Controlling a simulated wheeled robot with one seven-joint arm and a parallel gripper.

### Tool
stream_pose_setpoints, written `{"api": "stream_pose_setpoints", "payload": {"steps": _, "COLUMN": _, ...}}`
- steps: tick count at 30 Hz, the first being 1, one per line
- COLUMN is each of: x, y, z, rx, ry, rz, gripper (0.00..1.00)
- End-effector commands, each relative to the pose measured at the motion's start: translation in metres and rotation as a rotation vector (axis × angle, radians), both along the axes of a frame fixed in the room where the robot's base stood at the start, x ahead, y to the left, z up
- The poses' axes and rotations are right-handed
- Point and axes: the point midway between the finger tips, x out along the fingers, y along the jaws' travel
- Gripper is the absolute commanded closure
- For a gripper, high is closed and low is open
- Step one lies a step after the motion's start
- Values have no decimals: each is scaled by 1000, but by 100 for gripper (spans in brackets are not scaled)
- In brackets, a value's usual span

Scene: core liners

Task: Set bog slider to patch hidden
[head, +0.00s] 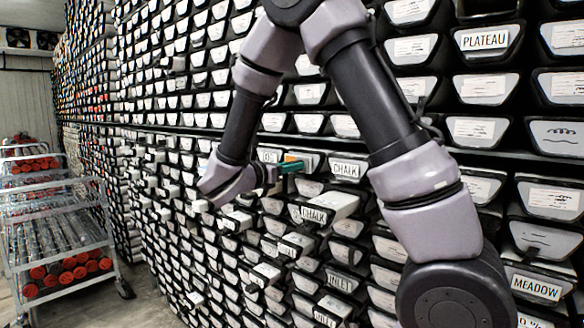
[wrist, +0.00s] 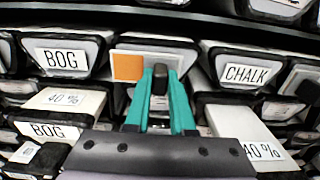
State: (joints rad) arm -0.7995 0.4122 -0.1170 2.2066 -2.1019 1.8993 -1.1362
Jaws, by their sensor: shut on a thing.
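In the wrist view, the teal fingers of my gripper (wrist: 160,88) are shut on a dark upright knob (wrist: 160,74), which I take to be the slider's. It stands in front of a pale drawer face between the BOG label (wrist: 62,57) and the CHALK label (wrist: 248,75). An orange patch (wrist: 127,67) shows uncovered just left of the knob. In the head view, my gripper (head: 290,168) is at the rack, with the orange patch (head: 291,157) just above its fingers. The fingers hide the lower part of the knob and some of the face behind it.
Below in the wrist view, a drawer marked BOG and 40 % (wrist: 67,99) sticks out at left. Another marked 40 % (wrist: 240,130) sticks out at right. In the head view, a CHALK drawer (head: 335,205) protrudes below my gripper. A metal cart (head: 60,235) stands at far left.

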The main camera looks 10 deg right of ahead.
Motion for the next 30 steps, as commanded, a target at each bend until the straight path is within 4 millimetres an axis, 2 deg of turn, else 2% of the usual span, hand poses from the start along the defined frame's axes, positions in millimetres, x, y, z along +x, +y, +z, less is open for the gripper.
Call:
{"api": "stream_pose_setpoints", "payload": {"steps": 26, "x": 0, "y": 0, "z": 0, "rx": 0, "ry": 0, "rz": 1, "gripper": 100}}
{"api": "stream_pose_setpoints", "payload": {"steps": 30, "x": 9, "y": 7, "z": -1, "rx": 1, "ry": 1, "rz": 0, "gripper": 100}}
